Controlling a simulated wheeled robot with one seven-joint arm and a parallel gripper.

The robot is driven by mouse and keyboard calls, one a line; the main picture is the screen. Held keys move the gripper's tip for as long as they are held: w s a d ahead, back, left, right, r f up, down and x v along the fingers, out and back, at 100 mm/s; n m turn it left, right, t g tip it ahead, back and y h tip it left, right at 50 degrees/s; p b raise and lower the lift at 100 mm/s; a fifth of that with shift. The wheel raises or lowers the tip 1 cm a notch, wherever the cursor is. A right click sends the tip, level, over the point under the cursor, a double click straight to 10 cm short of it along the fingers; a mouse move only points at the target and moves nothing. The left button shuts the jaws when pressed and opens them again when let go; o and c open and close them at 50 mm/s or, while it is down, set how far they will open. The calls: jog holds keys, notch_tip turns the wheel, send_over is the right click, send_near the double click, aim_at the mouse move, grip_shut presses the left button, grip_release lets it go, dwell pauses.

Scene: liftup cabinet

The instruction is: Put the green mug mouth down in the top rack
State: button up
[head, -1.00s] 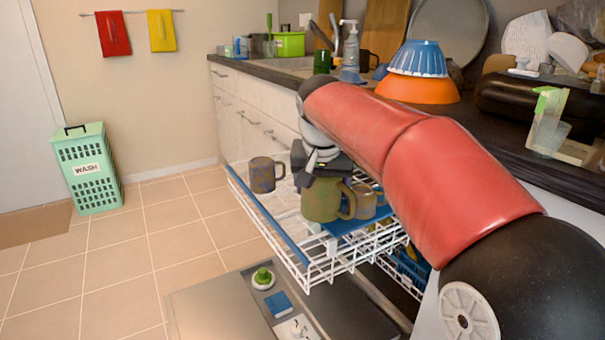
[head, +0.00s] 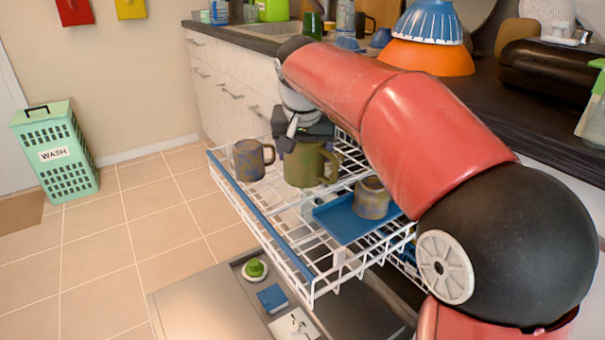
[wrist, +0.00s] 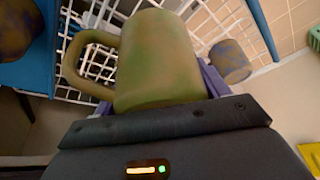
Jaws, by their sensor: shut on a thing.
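The green mug (head: 303,166) is gripped in my gripper (head: 303,140), over the pulled-out white top rack (head: 300,262). Its handle points right in the head view. In the wrist view the mug (wrist: 160,62) sits between the jaws (wrist: 158,92) with its handle on the left. My gripper covers its upper end, so I cannot tell which end is the mouth. I cannot tell if its lower end touches the wires.
A speckled mug (head: 249,161) stands in the rack to the left. Another mug (head: 371,196) stands on a blue panel (head: 340,219) at the right. Rack wires lie bare between and in front of them. The open door (head: 200,310) is below.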

jog(key=b, duration=0.4)
send_over(304, 217)
notch_tip(304, 217, down, 6)
jog(key=shift+r, duration=0.15)
jog(key=shift+s+r, duration=0.1)
jog(key=shift+s, duration=0.05)
jog(key=shift+f+b, duration=1.65)
jog(key=shift+f, duration=1.15)
jog(key=shift+f, duration=0.25)
jog(key=o, duration=1.5)
